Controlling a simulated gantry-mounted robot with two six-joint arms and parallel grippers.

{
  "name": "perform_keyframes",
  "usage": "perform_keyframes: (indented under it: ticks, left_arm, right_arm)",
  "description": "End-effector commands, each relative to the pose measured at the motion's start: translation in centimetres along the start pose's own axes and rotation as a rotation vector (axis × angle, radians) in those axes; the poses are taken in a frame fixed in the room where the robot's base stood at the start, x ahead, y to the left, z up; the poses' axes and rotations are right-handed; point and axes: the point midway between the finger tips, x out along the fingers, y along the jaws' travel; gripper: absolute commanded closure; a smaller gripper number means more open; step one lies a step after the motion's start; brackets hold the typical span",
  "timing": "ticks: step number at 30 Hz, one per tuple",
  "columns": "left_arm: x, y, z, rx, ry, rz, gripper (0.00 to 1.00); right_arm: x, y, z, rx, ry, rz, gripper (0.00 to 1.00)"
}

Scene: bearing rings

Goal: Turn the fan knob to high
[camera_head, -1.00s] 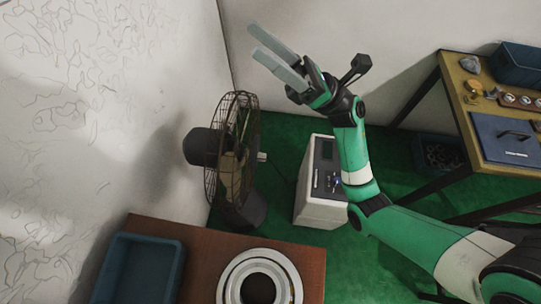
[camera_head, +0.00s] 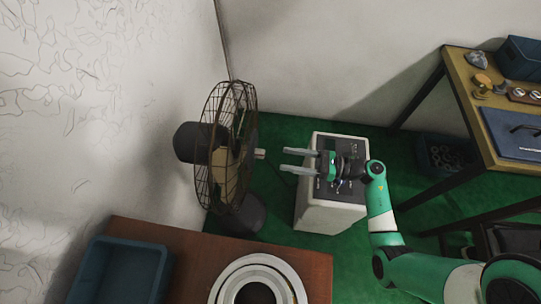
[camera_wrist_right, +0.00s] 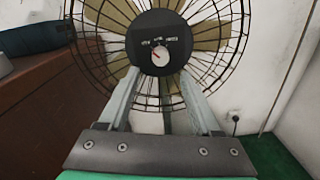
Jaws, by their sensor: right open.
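The fan (camera_head: 222,150) stands at the left by the wall, its wire cage facing right. Its knob (camera_head: 260,153) is a small pale stub sticking out from the front of the cage. In the right wrist view, the knob (camera_wrist_right: 161,57) is a white dial with a red pointer aimed up and left, on a black hub (camera_wrist_right: 148,28) whose small labels I cannot read surely. My right gripper (camera_head: 285,160) is open and empty, its fingers level and pointing at the knob, a short gap away. In the wrist view its fingertips (camera_wrist_right: 158,72) are on either side below the knob. My left gripper is not in view.
A white box-shaped machine (camera_head: 325,215) stands below my right gripper. A brown table (camera_head: 200,240) with a blue bin (camera_head: 165,262) and large rings (camera_head: 232,275) is in front. A workbench (camera_head: 478,120) stands at the right. Green floor lies between.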

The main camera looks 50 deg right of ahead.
Motion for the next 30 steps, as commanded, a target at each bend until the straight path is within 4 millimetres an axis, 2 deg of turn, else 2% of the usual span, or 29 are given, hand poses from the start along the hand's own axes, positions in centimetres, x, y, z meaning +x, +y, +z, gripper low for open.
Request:
perform_keyframes:
  ticks: [3,9,19,30]
  left_arm:
    - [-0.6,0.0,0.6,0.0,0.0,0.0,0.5]
    - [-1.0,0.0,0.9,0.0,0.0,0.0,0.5]
    - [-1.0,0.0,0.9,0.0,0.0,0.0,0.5]
    - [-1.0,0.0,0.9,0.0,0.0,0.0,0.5]
  right_arm:
    - [2.8,0.1,-0.2,-0.003,0.001,0.006,0.35]
    - [5.7,0.0,-0.1,-0.001,0.0,0.003,0.35]
    - [6.2,0.0,0.1,-0.001,-0.001,-0.001,0.35]
    - [6.2,0.0,0.1,0.0,-0.001,-0.001,1.0]
